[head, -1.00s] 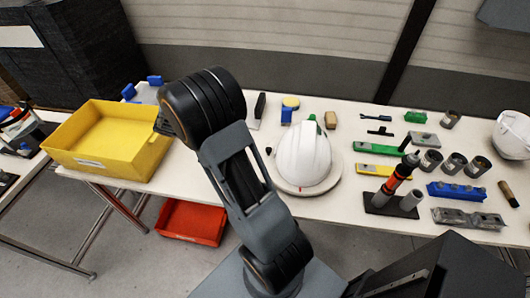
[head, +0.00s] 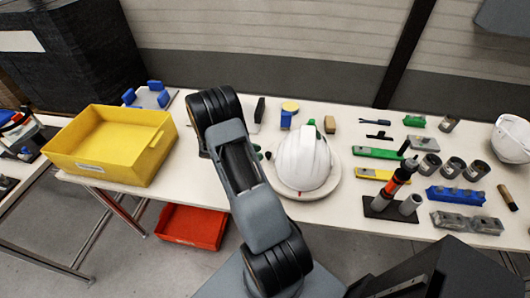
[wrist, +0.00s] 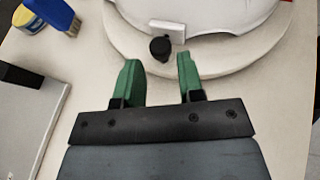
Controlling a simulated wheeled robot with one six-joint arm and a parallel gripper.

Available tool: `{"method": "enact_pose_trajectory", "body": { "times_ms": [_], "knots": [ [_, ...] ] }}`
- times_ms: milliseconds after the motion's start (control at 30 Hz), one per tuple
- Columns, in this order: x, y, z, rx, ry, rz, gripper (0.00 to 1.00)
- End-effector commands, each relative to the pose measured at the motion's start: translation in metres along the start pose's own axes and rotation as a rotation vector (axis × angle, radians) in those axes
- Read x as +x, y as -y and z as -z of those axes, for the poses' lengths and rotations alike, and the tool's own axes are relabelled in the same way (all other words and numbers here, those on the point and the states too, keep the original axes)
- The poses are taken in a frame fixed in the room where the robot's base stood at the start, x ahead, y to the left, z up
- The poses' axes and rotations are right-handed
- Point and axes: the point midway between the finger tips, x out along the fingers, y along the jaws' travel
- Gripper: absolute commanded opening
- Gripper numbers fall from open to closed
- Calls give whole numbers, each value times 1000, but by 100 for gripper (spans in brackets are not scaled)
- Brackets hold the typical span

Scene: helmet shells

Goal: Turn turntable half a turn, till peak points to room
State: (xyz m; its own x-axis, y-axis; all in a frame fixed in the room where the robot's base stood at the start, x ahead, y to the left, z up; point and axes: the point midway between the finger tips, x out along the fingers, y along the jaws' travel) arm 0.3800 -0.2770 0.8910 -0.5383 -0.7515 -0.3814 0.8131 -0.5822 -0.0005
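The white helmet (head: 303,157) sits on the round pale turntable (head: 331,188) on the table. Which way its peak points is not clear. In the wrist view the helmet (wrist: 215,14) fills the top, above the turntable's rim (wrist: 215,66). A black knob (wrist: 160,47) stands at the rim, beside a small white block. My gripper (wrist: 158,68) has two green fingers, apart and empty. The knob appears just beyond the gap between the fingertips; contact does not show. In the head view my arm hides most of the gripper, left of the turntable.
A yellow bin (head: 110,146) stands at the left. A blue-handled brush (wrist: 58,12) and a yellow-topped tub lie near my gripper. Right of the turntable are green and yellow levels, an orange-black tool (head: 398,181) on a stand and several grey cups. A red bin (head: 192,224) is below the table.

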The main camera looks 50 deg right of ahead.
Motion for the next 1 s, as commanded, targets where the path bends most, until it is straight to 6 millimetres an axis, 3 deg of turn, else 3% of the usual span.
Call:
{"method": "enact_pose_trajectory", "body": {
  "times_ms": [300, 700, 1000],
  "knots": [
    [32, 0, 0, 0, -1, 1, 35],
    [36, 0, 1, 0, -1, 0, 35],
    [36, 0, 0, 1, -1, 0, 7]
  ]
}}
